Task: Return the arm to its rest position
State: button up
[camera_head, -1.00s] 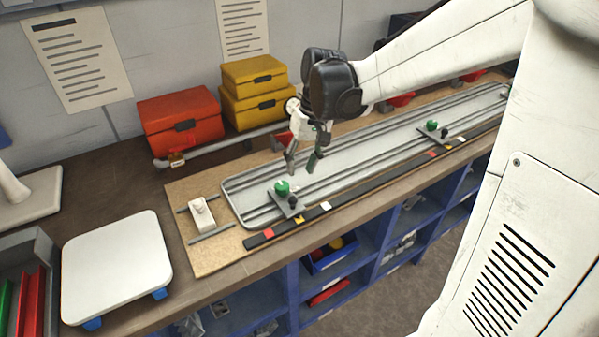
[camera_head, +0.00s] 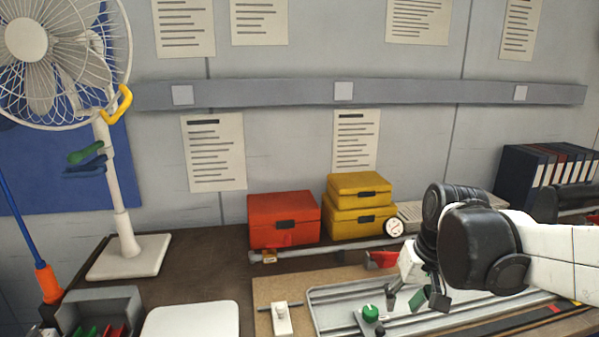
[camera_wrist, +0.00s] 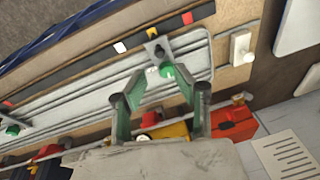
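My arm reaches in from the right in the head view. My gripper (camera_head: 412,299) points down over the long grey tray-like panel (camera_head: 345,297) at its left part. In the wrist view my gripper (camera_wrist: 160,78) has its two green-padded fingers apart, with nothing held between them. A green knob (camera_head: 370,313) on a small grey plate stands on the panel, left of and apart from the gripper in the head view. In the wrist view the green knob (camera_wrist: 167,70) shows beyond the fingertips.
A red case (camera_head: 283,218) and stacked yellow cases (camera_head: 359,206) stand behind the panel, with a grey rail in front. A white fan (camera_head: 122,225) and white plate (camera_head: 192,321) are at left. Black binders (camera_head: 540,170) stand at right. The air above the panel's left end is clear.

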jog(key=s+t+h, duration=0.1)
jog(key=s+t, duration=0.4)
jog(key=s, duration=0.6)
jog(key=shift+s+a+r+b, duration=0.2)
jog(key=shift+a+r+b, duration=0.2)
jog(key=shift+r, duration=0.05)
dwell(1.7)
